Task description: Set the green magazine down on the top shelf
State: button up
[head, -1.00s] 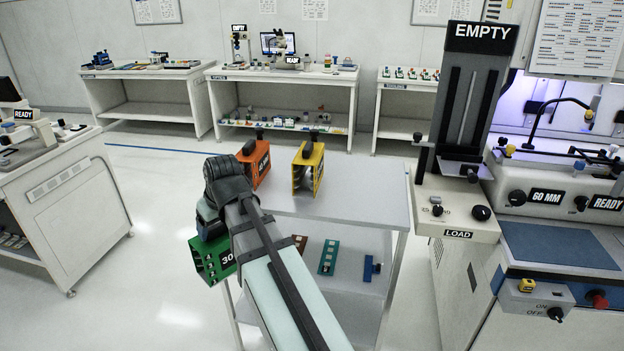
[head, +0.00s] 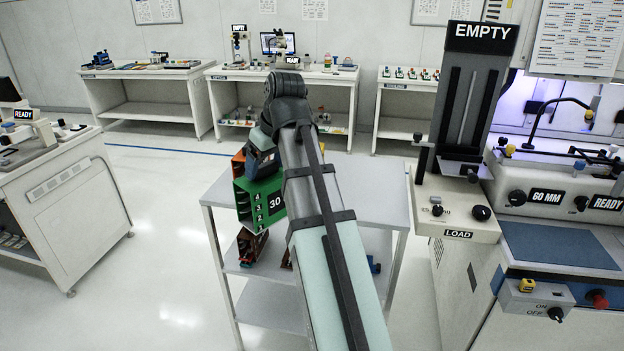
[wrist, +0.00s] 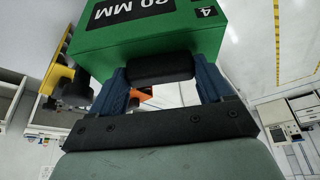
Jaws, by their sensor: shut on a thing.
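The green magazine (head: 262,203), marked 30, hangs upright from my gripper (head: 262,160) at the left part of the cart's top shelf (head: 375,190). Its lower edge overlaps the shelf's front-left part; I cannot tell whether it touches. In the wrist view my gripper (wrist: 160,75) has its blue fingers closed on the black handle of the green magazine (wrist: 150,38). The orange magazine (head: 238,163) is mostly hidden behind the green one.
The top shelf's right part is bare. The lower shelf holds a dark brown-red item (head: 251,245) and a blue piece (head: 373,266), partly hidden. The loader machine (head: 460,220) stands close on the right. A side bench (head: 65,190) is at the left.

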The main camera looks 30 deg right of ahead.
jog(key=d+r+m+h, duration=0.15)
jog(key=d+r, duration=0.25)
jog(key=d, duration=0.8)
jog(key=d+r+m, duration=0.3)
jog(key=d, duration=1)
jog(key=w+d+f+m+h, duration=0.1)
jog(key=d+f+m, duration=0.2)
jog(key=d, duration=0.6)
notch_tip(320, 180, down, 10)
jog(key=shift+w, duration=0.25)
jog(key=shift+f, duration=0.1)
jog(key=o, duration=1.5)
jog(key=v, duration=1.2)
jog(key=shift+w+a, duration=0.1)
jog(key=shift+a, duration=0.05)
